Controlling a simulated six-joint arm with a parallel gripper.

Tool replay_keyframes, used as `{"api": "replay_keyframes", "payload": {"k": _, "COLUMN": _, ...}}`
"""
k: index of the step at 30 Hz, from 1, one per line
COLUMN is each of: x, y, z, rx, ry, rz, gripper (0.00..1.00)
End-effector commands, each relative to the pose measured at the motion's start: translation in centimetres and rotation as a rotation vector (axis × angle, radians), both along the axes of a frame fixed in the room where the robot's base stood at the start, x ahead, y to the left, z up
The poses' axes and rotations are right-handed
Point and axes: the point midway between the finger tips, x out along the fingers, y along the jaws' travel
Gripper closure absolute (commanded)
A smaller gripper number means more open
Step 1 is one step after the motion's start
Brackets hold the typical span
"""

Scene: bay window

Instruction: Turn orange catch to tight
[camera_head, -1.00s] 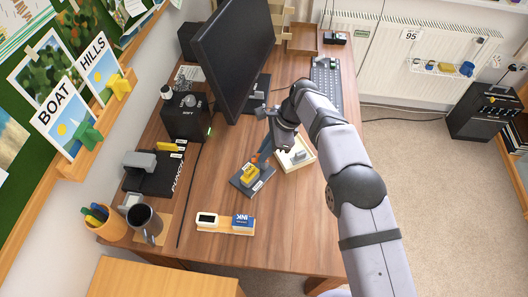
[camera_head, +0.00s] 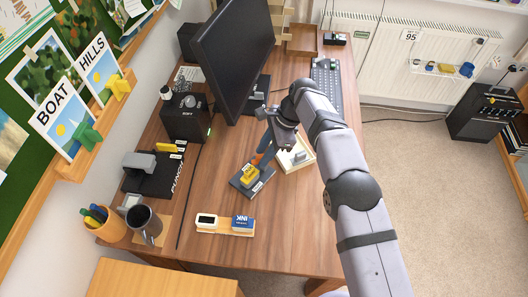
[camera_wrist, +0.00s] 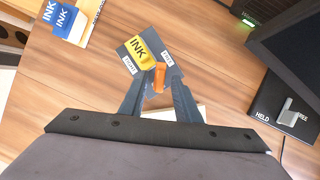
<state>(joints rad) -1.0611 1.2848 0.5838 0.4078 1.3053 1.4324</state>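The orange catch (camera_wrist: 159,76) stands on a dark grey plate (camera_wrist: 128,50), close to a yellow block marked INK (camera_wrist: 143,52). My gripper (camera_wrist: 160,80) has a fingertip on each side of the catch. I cannot tell whether the fingertips touch it. In the head view my gripper (camera_head: 262,152) is low over the plate (camera_head: 240,183), behind the yellow block (camera_head: 249,174), and its fingers largely hide the catch.
A cream tray (camera_head: 303,162) lies just right of the gripper. A wooden holder with a blue INK box (camera_head: 242,222) is in front. The monitor (camera_head: 232,50) stands behind, and a mug (camera_head: 146,224) at left. Bare desk lies right of the holder.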

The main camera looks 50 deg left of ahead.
Motion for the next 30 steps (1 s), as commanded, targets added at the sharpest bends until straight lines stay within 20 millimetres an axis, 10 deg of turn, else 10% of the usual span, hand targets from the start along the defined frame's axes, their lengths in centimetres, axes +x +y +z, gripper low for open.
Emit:
{"api": "replay_keyframes", "payload": {"k": 18, "x": 2.3, "y": -1.1, "z": 6.2, "rx": 0.002, "ry": -0.001, "rz": 0.0, "gripper": 0.7}}
{"api": "replay_keyframes", "payload": {"k": 30, "x": 2.5, "y": -1.3, "z": 6.7, "rx": 0.001, "ry": 0.0, "rz": 0.0, "gripper": 0.63}}
